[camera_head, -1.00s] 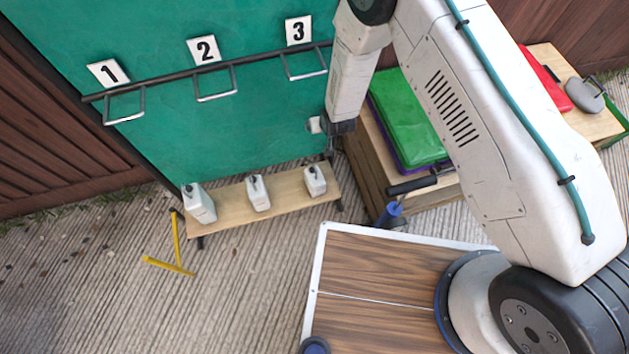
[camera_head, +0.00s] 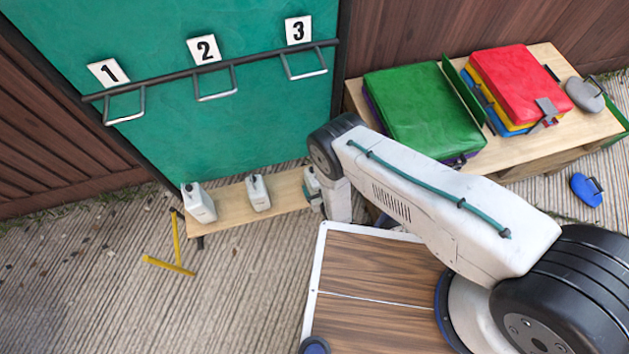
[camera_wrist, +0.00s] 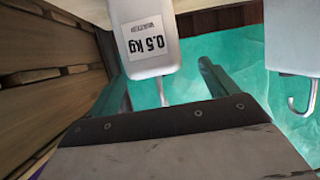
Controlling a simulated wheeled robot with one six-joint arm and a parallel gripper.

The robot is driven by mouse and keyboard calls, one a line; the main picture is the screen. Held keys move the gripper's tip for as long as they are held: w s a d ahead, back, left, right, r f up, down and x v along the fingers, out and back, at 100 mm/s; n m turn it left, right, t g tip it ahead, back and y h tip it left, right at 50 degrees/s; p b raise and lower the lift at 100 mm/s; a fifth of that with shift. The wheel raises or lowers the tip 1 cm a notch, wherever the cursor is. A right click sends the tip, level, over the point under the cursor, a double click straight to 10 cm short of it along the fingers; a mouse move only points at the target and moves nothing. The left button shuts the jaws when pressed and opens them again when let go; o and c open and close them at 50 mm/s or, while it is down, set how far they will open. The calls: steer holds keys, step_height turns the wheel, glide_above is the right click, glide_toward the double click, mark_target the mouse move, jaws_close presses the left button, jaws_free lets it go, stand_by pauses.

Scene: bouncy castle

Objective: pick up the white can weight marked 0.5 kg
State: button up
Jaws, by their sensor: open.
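The white can weight marked 0.5 kg (camera_wrist: 148,40) shows upside down in the wrist view, with its label facing me and a thin hook at its lower end in the picture. My gripper (camera_wrist: 163,74) is open, with one finger on each side of the can's hook end. I cannot tell whether either finger touches it. In the head view my arm mostly hides this right-hand can (camera_head: 311,186) and my gripper. Two similar white cans, the left (camera_head: 200,205) and the middle (camera_head: 259,194), stand on the low wooden bench (camera_head: 232,207).
A neighbouring white can (camera_wrist: 292,38) is at the right in the wrist view. A green board (camera_head: 180,130) with numbered hooks stands behind the bench. A wooden table (camera_head: 555,125) with green and red pads is at the right. A yellow stand (camera_head: 173,250) lies on the floor.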

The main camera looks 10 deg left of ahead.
mark_target(311, 178)
steer(key=x, duration=0.5)
steer(key=shift+w+d+f, duration=0.2)
steer(key=shift+f, duration=0.1)
steer(key=c, duration=1.4)
steer(key=shift+r, duration=0.1)
